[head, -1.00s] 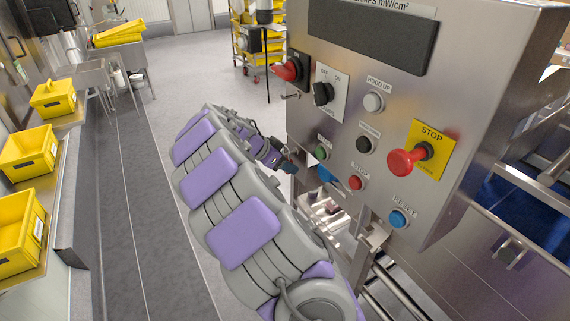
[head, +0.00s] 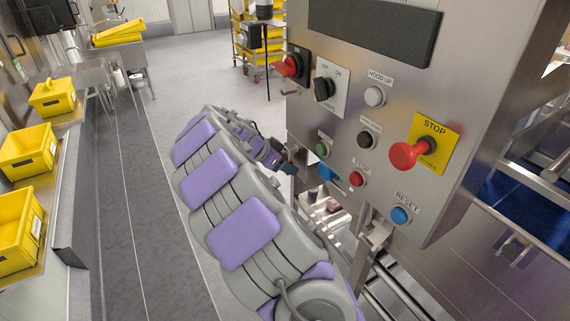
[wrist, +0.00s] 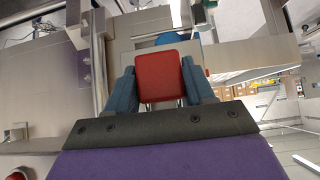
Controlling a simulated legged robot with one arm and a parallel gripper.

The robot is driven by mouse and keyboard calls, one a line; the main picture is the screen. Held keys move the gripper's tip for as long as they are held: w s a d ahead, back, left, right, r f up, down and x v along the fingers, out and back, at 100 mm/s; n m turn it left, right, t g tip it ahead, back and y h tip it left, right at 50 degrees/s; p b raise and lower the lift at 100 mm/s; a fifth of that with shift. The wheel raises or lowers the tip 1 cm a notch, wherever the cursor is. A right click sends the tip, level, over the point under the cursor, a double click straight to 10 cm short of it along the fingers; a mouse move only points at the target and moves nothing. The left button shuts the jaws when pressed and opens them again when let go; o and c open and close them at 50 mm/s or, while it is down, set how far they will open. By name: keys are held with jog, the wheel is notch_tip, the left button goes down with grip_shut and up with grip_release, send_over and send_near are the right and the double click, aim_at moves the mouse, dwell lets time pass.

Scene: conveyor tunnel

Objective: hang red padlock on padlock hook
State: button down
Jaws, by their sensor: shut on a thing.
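The red padlock (wrist: 161,76) is between the two blue-grey fingers of my gripper (wrist: 160,82) in the wrist view, its flat red face toward the camera. My gripper is shut on it. In the head view my gripper (head: 287,166) is at the left edge of the steel control panel, below the red rotary switch; the padlock cannot be made out there. A small metal peg (head: 290,93) sticks out under that switch, above my gripper. It may be the padlock hook, but I cannot tell for sure.
The steel control panel (head: 330,130) carries a red switch (head: 290,66), a black selector (head: 324,88), a red stop button (head: 410,153) and several small buttons. Yellow bins (head: 28,150) stand on a shelf at the left. The floor between is clear.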

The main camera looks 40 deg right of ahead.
jog(key=shift+c, duration=1.6)
grip_release()
jog(key=p+v, duration=0.3)
jog(key=v, duration=1.4)
jog(key=shift+a+r, duration=0.15)
